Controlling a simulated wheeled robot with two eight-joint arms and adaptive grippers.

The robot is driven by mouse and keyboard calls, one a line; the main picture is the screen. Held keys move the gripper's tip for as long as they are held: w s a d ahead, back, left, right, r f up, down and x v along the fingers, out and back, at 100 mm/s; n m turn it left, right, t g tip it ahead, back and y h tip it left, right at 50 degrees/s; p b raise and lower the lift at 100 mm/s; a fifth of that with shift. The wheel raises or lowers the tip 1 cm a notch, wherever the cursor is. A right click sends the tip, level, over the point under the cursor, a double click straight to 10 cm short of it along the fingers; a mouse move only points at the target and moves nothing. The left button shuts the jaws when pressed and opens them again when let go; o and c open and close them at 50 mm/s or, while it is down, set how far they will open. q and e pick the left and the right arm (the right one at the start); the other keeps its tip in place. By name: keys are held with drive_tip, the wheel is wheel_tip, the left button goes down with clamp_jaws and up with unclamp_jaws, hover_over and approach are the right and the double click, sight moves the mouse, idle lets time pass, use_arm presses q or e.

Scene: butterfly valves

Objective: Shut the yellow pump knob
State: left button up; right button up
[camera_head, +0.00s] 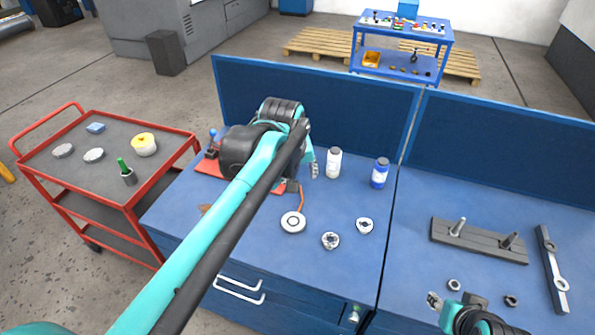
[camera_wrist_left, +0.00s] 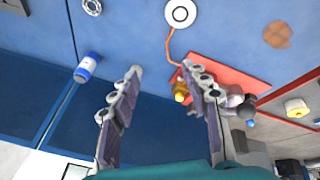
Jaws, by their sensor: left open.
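The yellow knob (camera_wrist_left: 180,90) shows in the left wrist view on the red base (camera_wrist_left: 255,72), just inside the right-hand finger and partly hidden by it. In the head view the red base (camera_head: 208,167) is largely covered by my left arm, and the yellow knob is hidden. In the head view one finger of my left gripper (camera_head: 313,170) shows beyond the arm. My right gripper (camera_head: 435,300) is at the lower right, its jaws too small to read.
A blue-topped knob (camera_head: 212,133) stands on the base. A white disc (camera_head: 292,222) joins the base by an orange cord. A white bottle (camera_head: 334,162) and a blue bottle (camera_head: 380,174) stand near the back panel. A red cart (camera_head: 105,150) stands at left.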

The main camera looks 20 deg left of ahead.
use_arm(q)
drive_tip(key=w+a+r+n+g+p, duration=0.1)
drive_tip(key=w+a+n+p, duration=0.25)
drive_tip(key=w, duration=0.45)
drive_tip(key=w+a+r+n+g+p, duration=0.1)
drive_tip(key=w+a+r+n+p, duration=0.15)
drive_tip(key=w+p, duration=0.35)
drive_tip(key=w+a+f+n+g+p, duration=0.1)
drive_tip(key=w+a+f+p, duration=0.1)
drive_tip(key=w+f, duration=0.1)
drive_tip(key=w+a+f+n+g+p, duration=0.1)
drive_tip(key=w+a+f+n+p, duration=0.1)
drive_tip(key=w+a+f, duration=0.1)
drive_tip(key=w+a+f+n+p, duration=0.2)
drive_tip(key=w+a+f, duration=0.1)
drive_tip(key=f, duration=0.1)
drive_tip(key=shift+w+a+g, duration=0.1)
drive_tip(key=shift+a+g, duration=0.15)
drive_tip(key=shift+g, duration=0.15)
wheel_tip(320, 180, down, 7)
drive_tip(key=shift+f, duration=0.2)
clamp_jaws()
